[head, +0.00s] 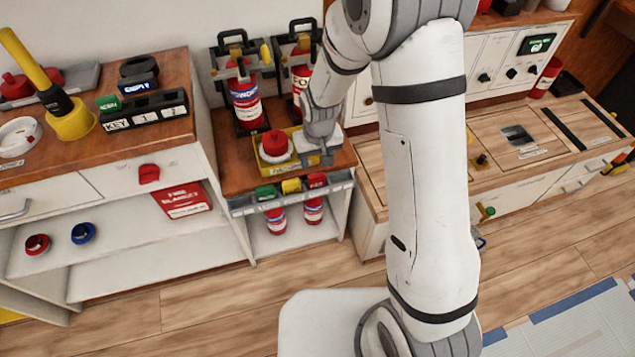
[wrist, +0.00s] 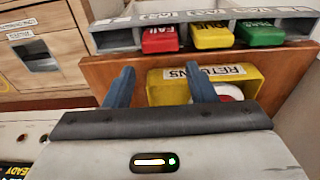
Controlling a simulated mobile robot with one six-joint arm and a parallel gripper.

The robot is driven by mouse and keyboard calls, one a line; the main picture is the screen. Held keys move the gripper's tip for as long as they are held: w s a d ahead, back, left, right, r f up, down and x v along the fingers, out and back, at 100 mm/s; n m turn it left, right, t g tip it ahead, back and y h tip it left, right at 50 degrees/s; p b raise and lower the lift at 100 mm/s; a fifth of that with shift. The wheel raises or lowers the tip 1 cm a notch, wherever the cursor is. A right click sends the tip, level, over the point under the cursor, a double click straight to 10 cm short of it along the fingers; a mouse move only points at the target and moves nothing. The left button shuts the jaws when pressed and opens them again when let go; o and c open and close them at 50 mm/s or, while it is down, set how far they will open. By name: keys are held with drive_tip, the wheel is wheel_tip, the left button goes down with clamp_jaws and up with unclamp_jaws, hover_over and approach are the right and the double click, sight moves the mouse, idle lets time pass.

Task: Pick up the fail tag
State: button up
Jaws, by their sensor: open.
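My gripper (head: 326,158) is over the bench, above and behind the rack. In the wrist view my gripper (wrist: 158,78) has its two fingers apart with nothing between them. The fail tag lies ahead of the fingers, not touching them.
A yellow due tag (wrist: 212,36) and a green pass tag (wrist: 262,33) share the rack (head: 240,208). A yellow returns tray (head: 262,164) holding a red-topped item is close beside my gripper.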

sight(316, 175)
drive_tip(key=f, duration=0.6)
drive_tip(key=shift+s+f+b, duration=0.3)
drive_tip(key=shift+f+b, duration=0.1)
drive_tip(key=shift+w+f, duration=0.15)
drive_tip(key=shift+f, duration=0.35)
drive_tip(key=shift+c, duration=0.3)
drive_tip(key=c, duration=0.6)
drive_tip(key=shift+o, duration=0.2)
